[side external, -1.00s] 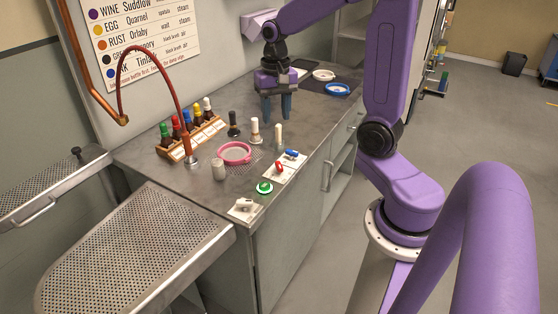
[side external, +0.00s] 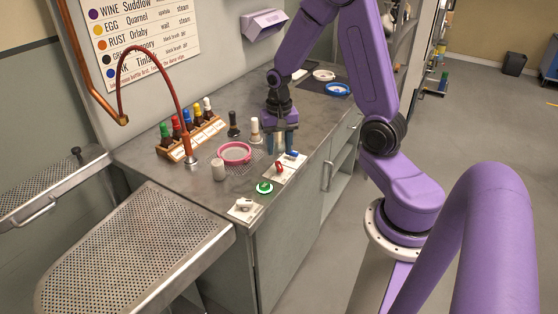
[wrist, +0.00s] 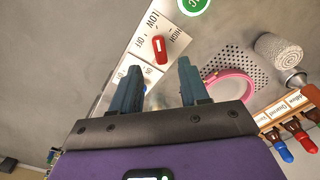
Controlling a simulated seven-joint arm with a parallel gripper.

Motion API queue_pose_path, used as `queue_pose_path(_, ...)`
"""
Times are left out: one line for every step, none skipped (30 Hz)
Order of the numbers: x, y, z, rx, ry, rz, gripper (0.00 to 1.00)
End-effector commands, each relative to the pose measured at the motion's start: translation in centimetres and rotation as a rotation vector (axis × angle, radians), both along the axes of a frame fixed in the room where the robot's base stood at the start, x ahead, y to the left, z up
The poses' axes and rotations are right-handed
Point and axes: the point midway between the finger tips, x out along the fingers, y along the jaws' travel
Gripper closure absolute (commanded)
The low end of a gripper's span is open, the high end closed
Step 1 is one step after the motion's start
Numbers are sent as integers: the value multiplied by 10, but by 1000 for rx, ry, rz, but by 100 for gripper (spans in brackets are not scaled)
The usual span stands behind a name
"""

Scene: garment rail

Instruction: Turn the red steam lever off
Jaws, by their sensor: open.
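The red steam lever (side external: 279,166) sits on a white plate near the counter's front edge. In the wrist view the red lever (wrist: 159,48) lies beside printed LOW, OFF and HIGH marks; I cannot tell surely which mark it is set to. My gripper (side external: 282,150) points down just behind it, over the blue lever's end of the plate. In the wrist view my gripper's fingers (wrist: 158,67) are apart and empty, with the red lever just beyond their tips. The fingers partly hide the blue lever (wrist: 148,86).
A green round button (side external: 264,187) and a white switch (side external: 243,205) stand along the same edge. A white-capped bottle (side external: 255,130) is close to my gripper.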

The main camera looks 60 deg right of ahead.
Motion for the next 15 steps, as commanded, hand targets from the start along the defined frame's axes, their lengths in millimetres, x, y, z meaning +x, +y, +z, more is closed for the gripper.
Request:
queue_pose_path(-1,0,-9,1,6,0,55)
queue_pose_path(-1,0,-13,1,6,1,55)
queue_pose_path(-1,0,-19,1,5,1,55)
queue_pose_path(-1,0,-23,1,6,1,55)
queue_pose_path(-1,0,-27,1,5,0,55)
queue_pose_path(-1,0,-32,0,6,0,55)
queue_pose_path(-1,0,-36,1,4,0,55)
queue_pose_path(-1,0,-39,0,4,0,55)
queue_pose_path(0,0,-43,1,4,0,55)
queue_pose_path(0,0,-45,0,3,0,55)
queue_pose_path(0,0,-48,1,4,0,55)
queue_pose_path(0,0,-50,0,3,0,55)
queue_pose_path(0,0,-52,0,1,0,55)
queue_pose_path(0,0,-53,0,1,0,55)
queue_pose_path(0,0,-55,0,1,0,55)
